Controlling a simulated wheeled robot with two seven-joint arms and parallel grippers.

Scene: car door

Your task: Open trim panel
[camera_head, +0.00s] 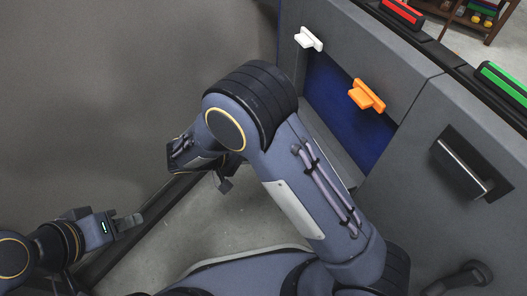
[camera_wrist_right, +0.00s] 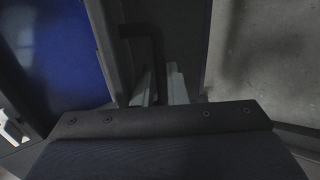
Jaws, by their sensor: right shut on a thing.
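The grey door-like structure (camera_head: 437,126) fills the right of the head view, with a dark blue recess (camera_head: 341,98) in it. No part is clearly identifiable as the trim panel. My right arm crosses in front of the structure, and its gripper is mostly hidden in the head view. In the right wrist view my right gripper (camera_wrist_right: 164,88) has its pale fingers on both sides of a dark bent bar (camera_wrist_right: 142,31) and is shut on it. The bar lies beside the blue surface. My left gripper (camera_head: 126,222) is at lower left, away from the structure; its finger gap is unclear.
A white handle (camera_head: 309,39) and an orange handle (camera_head: 366,95) stick out around the recess. A metal handle (camera_head: 462,166) sits in a pocket at right. A large plain grey surface (camera_head: 110,90) stands at left. Bare floor (camera_head: 190,235) shows between.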

